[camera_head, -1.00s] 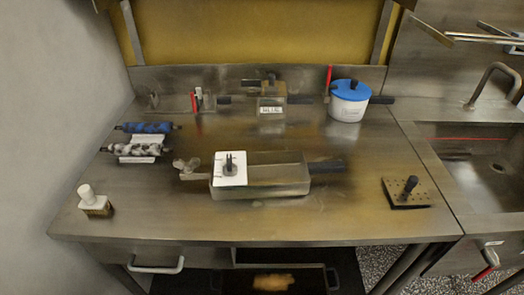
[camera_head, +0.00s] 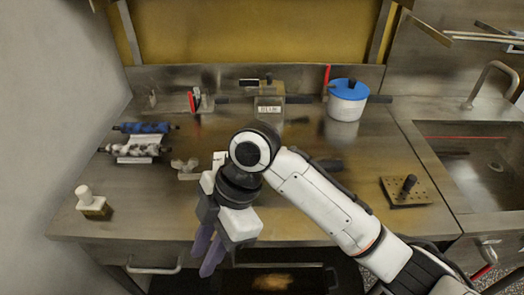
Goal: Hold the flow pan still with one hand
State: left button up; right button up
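The flow pan is a rectangular metal pan in the middle of the table, with a dark handle (camera_head: 329,164) on its right. My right arm crosses in front of it and hides most of its body. A sliver of the white plate (camera_head: 218,158) on the pan shows left of the arm. My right gripper (camera_head: 202,262) hangs over the table's front edge, front-left of the pan, apart from it. Its two grey-purple fingers point down with a small gap between them and hold nothing visible. My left gripper is out of view.
A blue-lidded white pot (camera_head: 348,100) stands at the back right. A perforated block (camera_head: 406,192) with a black knob lies at the right. Blue and mottled rollers (camera_head: 138,148) lie at the left, a white-topped stamp (camera_head: 90,203) at the front left. The sink (camera_head: 480,170) is at far right.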

aim_at(262, 186)
jog(key=w+d+r+m+h, duration=0.1)
jog(key=w, duration=0.2)
jog(key=w+d+r+t+h, duration=0.1)
jog(key=w+d+r, duration=0.1)
jog(key=w, duration=0.1)
jog(key=w+d+r+m+h, duration=0.1)
jog(key=w+d+r, duration=0.1)
jog(key=w, duration=0.2)
jog(key=shift+d+m+t, duration=0.25)
jog(key=shift+m+t, duration=0.05)
jog(key=w+d+r+m+t+h, duration=0.1)
jog(key=w+d+r+m+h, duration=0.15)
jog(key=w+d+r, duration=0.3)
jog(key=shift+y, duration=0.45)
jog(key=f, duration=1.1)
jog(key=shift+w+a, duration=0.3)
jog(key=shift+a, duration=0.05)
jog(key=shift+c, duration=0.2)
grip_shut()
